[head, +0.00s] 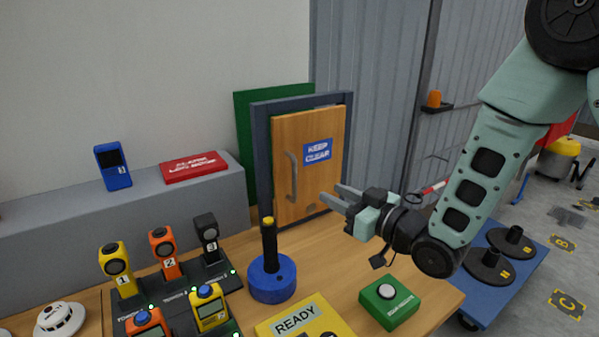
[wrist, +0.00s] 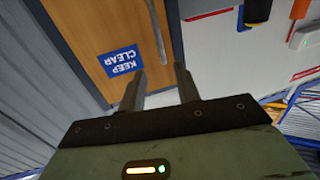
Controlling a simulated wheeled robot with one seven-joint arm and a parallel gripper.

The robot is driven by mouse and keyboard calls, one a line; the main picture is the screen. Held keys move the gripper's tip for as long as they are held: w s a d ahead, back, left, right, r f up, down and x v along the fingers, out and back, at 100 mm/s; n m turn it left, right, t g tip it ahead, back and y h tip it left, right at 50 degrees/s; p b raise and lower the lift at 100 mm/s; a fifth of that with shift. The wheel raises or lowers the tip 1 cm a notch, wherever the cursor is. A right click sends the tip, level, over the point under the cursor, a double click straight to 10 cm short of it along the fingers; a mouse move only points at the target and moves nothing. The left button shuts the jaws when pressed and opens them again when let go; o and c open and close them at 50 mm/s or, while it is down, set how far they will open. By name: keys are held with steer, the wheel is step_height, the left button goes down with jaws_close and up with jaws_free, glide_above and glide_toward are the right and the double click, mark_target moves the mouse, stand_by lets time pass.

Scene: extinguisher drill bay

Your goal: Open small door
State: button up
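The small door (head: 310,165) is a wooden panel in a dark grey frame, standing at the back of the wooden bench. It looks shut in its frame. It bears a blue "KEEP CLEAR" sign (head: 317,150) and a grey vertical bar handle (head: 292,176) on its left side. My gripper (head: 336,196) is in front of the door's lower right, with its fingers pointing left towards it. In the wrist view my gripper (wrist: 159,80) has its fingers spread with nothing between them. The door (wrist: 105,45) and its handle (wrist: 157,30) show just beyond the fingertips, upside down.
A blue round base with a black post (head: 271,275) stands in front of the door. A green button box (head: 390,303) and a yellow READY box (head: 300,320) sit nearer. Several handheld devices stand in a rack (head: 180,285) at left. A grey ledge (head: 90,220) runs behind.

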steer(key=p+x, duration=0.3)
steer(key=x, duration=0.8)
steer(key=shift+a, duration=0.15)
steer(key=shift+w, duration=0.1)
jaws_close()
